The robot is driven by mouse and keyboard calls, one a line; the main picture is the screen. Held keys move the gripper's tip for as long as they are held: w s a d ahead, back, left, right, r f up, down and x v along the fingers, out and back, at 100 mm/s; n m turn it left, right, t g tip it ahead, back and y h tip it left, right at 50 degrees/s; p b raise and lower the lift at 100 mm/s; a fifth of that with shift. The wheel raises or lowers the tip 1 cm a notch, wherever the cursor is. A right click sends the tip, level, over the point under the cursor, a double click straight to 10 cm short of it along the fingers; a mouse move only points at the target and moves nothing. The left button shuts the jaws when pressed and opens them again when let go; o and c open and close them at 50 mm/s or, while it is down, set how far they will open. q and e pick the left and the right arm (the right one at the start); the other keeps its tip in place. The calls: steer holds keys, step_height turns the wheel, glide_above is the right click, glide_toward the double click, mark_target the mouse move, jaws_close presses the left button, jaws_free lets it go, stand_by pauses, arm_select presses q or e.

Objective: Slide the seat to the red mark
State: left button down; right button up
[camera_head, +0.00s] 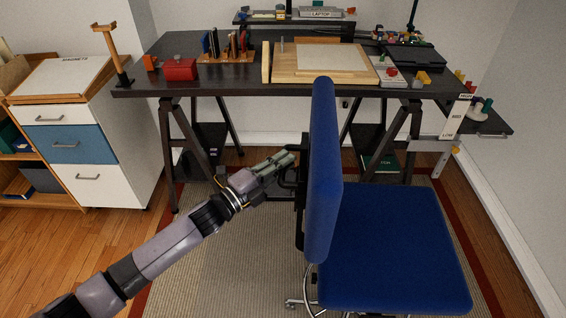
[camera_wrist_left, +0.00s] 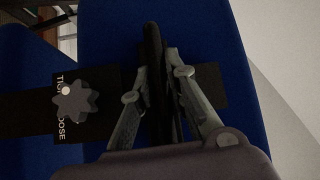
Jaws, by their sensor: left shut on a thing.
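The blue office chair has a tall backrest (camera_head: 324,170) and a wide seat (camera_head: 395,250), which stands in front of the desk at right. My left gripper (camera_head: 288,160) reaches in from the left and is shut on a black handle behind the backrest. In the left wrist view the handle (camera_wrist_left: 154,70) runs between the two fingers (camera_wrist_left: 157,100), with blue upholstery behind. A grey star-shaped knob (camera_wrist_left: 75,102) sits beside it on a black plate with partly hidden lettering. A dark red strip (camera_head: 462,225) borders the rug; I cannot tell a separate red mark. My right gripper is not in view.
The dark desk (camera_head: 220,78) on trestle legs stands behind the chair, holding a drawing board (camera_head: 285,70) and a red box (camera_head: 180,69). A drawer cabinet (camera_head: 80,145) is at left. The rug (camera_head: 230,270) left of the chair is clear. The wall is close on the right.

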arm_select(q)
step_height(320, 180, up, 8)
steer(key=p, duration=0.3)
steer(key=shift+f+p, duration=0.25)
steer(key=shift+p, duration=0.05)
steer(key=shift+w, duration=0.15)
steer(key=c, duration=1.6)
jaws_free()
steer(key=shift+c, duration=0.2)
steer(key=shift+o, duration=0.4)
steer(key=shift+f, duration=0.15)
steer(key=shift+f, duration=0.1)
steer(key=v, duration=1.2)
